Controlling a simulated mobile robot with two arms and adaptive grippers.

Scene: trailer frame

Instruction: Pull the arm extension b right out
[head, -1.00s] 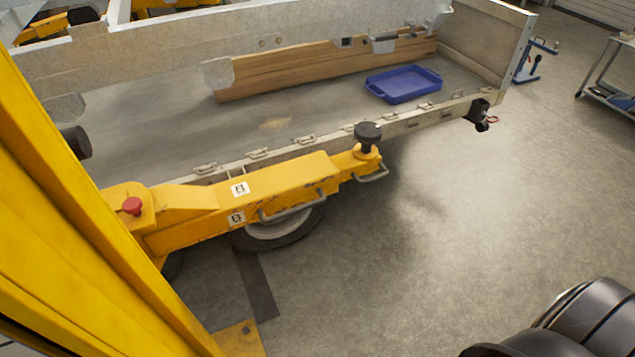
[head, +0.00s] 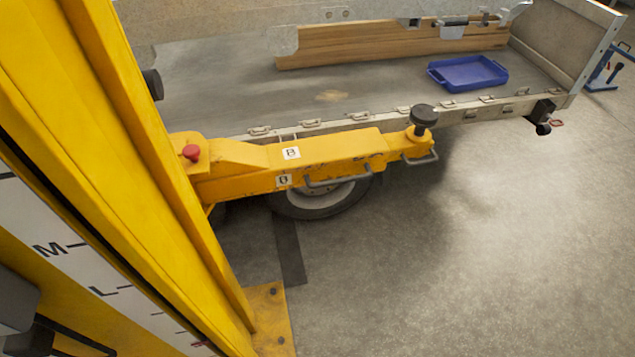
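The yellow lift arm marked B (head: 265,162) reaches from the yellow post to the right, along the trailer's near side. Its extension (head: 402,148) is the narrower yellow end piece at the right, with a black round pad (head: 423,115) on top. A grey bar handle (head: 338,181) runs along the arm's near side. A second grey handle (head: 421,160) sits on the extension's near side, under the pad. A short part of the extension shows beyond the arm's outer sleeve. Neither of my grippers can be made out in the view, and nothing touches the handles.
The yellow post (head: 150,130) fills the left side, with its base plate (head: 270,315) on the floor. A trailer wheel (head: 320,200) is below the arm. The trailer bed (head: 225,85) behind holds a blue tray (head: 467,73).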

